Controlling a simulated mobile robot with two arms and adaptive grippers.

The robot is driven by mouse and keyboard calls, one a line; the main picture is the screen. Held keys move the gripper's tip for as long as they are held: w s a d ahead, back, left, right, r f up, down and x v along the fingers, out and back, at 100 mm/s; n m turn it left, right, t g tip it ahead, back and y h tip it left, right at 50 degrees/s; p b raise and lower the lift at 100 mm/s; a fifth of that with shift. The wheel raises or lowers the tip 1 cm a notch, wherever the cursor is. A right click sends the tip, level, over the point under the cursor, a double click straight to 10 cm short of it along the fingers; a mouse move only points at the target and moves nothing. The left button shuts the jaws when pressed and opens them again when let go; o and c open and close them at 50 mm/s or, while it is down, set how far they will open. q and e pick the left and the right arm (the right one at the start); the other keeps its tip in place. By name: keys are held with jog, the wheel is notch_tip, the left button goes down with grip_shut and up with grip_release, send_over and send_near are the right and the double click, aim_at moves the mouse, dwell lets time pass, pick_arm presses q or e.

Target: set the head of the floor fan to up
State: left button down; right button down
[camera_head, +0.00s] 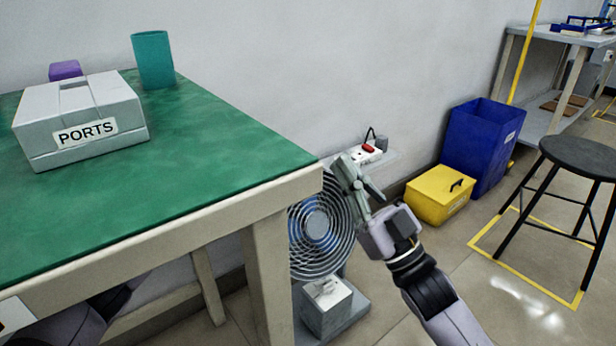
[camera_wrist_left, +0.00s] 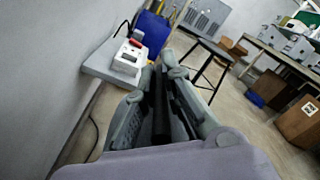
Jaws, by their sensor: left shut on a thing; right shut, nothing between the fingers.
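The floor fan (camera_head: 318,228) stands on the floor beyond the table's right end. Its round wire guard faces me, and the left part of it is hidden by the table corner and leg. A grey box sits on its base (camera_head: 340,318). My right gripper (camera_head: 346,172) is shut and empty at the guard's upper right edge; I cannot tell whether it touches. In the left wrist view my left gripper (camera_wrist_left: 160,88) is shut on a dark bar (camera_wrist_left: 161,118). I cannot tell whether that bar belongs to the fan. The left gripper is hidden in the head view.
The green table (camera_head: 210,150) carries a grey PORTS box (camera_head: 80,110), a teal cup (camera_head: 153,60) and a purple block (camera_head: 65,70). A power strip (camera_head: 362,155) lies on a wall shelf behind the fan. A yellow box (camera_head: 438,196), blue bin (camera_head: 482,140) and stool (camera_head: 582,157) stand right.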

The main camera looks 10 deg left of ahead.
pick_arm(q)
jog(key=shift+f, duration=0.15)
pick_arm(e)
jog(key=w+f+m+h, duration=0.2)
jog(key=w+f+h, duration=0.15)
jog(key=f, duration=0.35)
jog(key=w+f+m+h, duration=0.1)
jog(key=w+f+h, duration=0.1)
jog(key=w+f, duration=0.4)
pick_arm(q)
jog(key=shift+d, duration=0.1)
pick_arm(e)
jog(key=shift+y, duration=0.25)
jog(key=shift+w+a+f, duration=0.1)
jog(key=shift+w+a, duration=1.1)
jog(key=shift+a, duration=0.55)
jog(key=shift+w+a, duration=1.15)
jog(key=shift+a, duration=0.65)
jog(key=shift+w+a+f, duration=0.1)
jog(key=shift+w+a, duration=1.1)
jog(key=shift+a, duration=0.55)
